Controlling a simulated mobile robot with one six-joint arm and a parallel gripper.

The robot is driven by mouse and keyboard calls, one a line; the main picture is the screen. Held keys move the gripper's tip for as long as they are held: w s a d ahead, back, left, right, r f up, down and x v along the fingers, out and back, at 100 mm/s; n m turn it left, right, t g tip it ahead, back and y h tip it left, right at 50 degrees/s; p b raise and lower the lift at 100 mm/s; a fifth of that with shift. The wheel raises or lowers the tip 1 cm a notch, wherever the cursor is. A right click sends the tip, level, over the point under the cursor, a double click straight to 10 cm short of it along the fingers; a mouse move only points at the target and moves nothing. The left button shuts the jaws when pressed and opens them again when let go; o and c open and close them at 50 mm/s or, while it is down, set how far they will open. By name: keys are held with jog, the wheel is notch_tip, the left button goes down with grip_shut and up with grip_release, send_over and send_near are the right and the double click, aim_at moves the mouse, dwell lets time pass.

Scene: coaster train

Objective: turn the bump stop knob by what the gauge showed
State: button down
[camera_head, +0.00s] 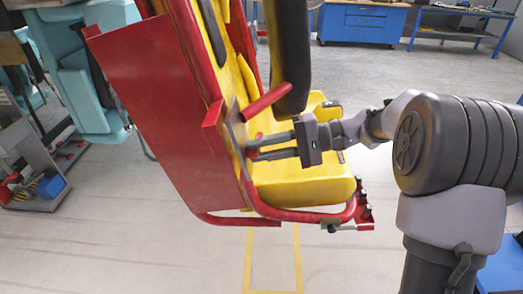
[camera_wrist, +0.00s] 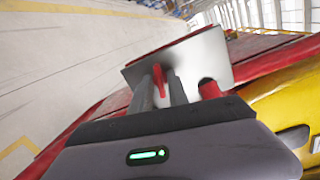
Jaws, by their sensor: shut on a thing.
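My gripper (camera_head: 251,149) reaches left across the yellow seat to a grey metal plate (camera_head: 234,128) on the side of the red and yellow coaster car. In the wrist view, a small red knob (camera_wrist: 159,76) stands in front of the pale plate (camera_wrist: 200,60), between the two fingers. My gripper (camera_wrist: 160,88) is shut on this knob. In the head view the knob is mostly hidden by the fingers. I cannot make out a gauge or its reading in either view.
A red cylindrical bar (camera_head: 268,101) sticks out just above the fingers. A dark padded restraint (camera_head: 292,55) hangs above my gripper. The yellow seat (camera_head: 300,188) and red tube frame (camera_head: 290,214) lie below. Teal seats (camera_head: 85,95) stand left; a blue workbench (camera_head: 362,22) stands behind.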

jog(key=shift+r, duration=0.1)
jog(key=c, duration=1.5)
grip_release()
jog(key=shift+c, duration=0.2)
jog(key=shift+d, duration=0.1)
jog(key=s+p+v, duration=0.1)
jog(key=p+v, duration=0.4)
jog(key=v, duration=1.2)
jog(key=shift+w+d+p, duration=0.25)
jog(key=shift+w+p, duration=0.1)
jog(key=shift+w, duration=0.05)
